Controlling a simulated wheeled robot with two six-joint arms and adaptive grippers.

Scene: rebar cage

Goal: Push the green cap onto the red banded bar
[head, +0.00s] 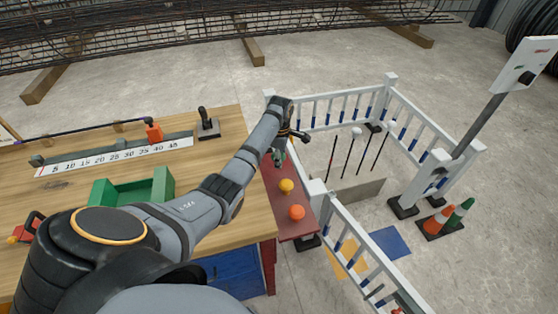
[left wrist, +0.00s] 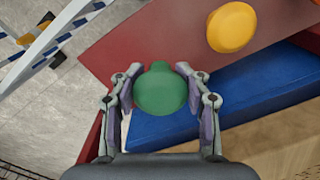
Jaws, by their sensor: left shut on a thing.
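The green cap (left wrist: 161,88) is round and smooth, and it sits between the two fingers of my left gripper (left wrist: 160,100) in the left wrist view. The fingers touch it on both sides. In the head view my left gripper (head: 279,154) is over the far end of a red shelf (head: 283,222), and the green cap shows only as a small patch there. Several thin dark upright bars (head: 348,158) stand inside the white fence; some have pale tops. I cannot make out a red band on any of them. My right gripper is not in view.
A yellow cap (head: 287,185) and an orange cap (head: 297,212) stand on the red shelf. White railings (head: 352,240) with blue parts border the bars. The wooden bench (head: 235,222) carries a green tray (head: 160,187) and a ruler (head: 115,157). Cones (head: 437,222) stand at right.

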